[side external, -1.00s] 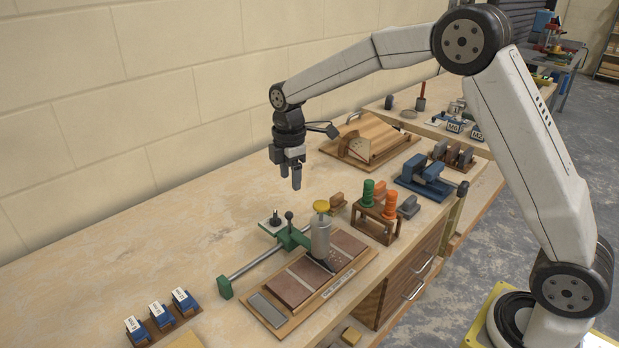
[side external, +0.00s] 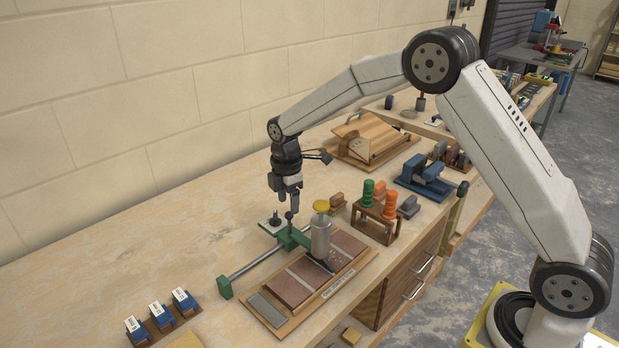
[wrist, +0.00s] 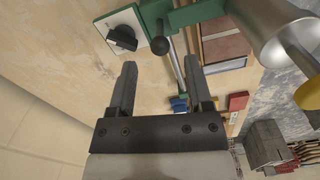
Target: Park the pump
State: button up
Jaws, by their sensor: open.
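The grey metal cylinder with a yellow cap (side external: 320,240), which looks like the pump, stands upright over a tiled wooden board. It joins a green carriage (side external: 292,238) on a steel rail (side external: 255,262). A dark ball-topped lever (side external: 289,216) rises from the carriage. My gripper (side external: 289,208) is open and empty, pointing down just above the lever. In the wrist view, the ball (wrist: 159,46) shows in line with the gap between my fingers (wrist: 160,68), slightly beyond their tips. I cannot tell whether they touch it. The cylinder (wrist: 268,28) is at upper right.
A white plate with a black knob (side external: 275,222) lies close behind the lever. A green block (side external: 225,287) ends the rail. A rack with green and orange handles (side external: 378,218) stands to the right. Several blue-and-white blocks (side external: 160,315) sit front left. The bench along the wall is clear.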

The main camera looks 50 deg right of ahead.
aim_at(289, 212)
jog(key=shift+f, duration=3.2)
grip_shut()
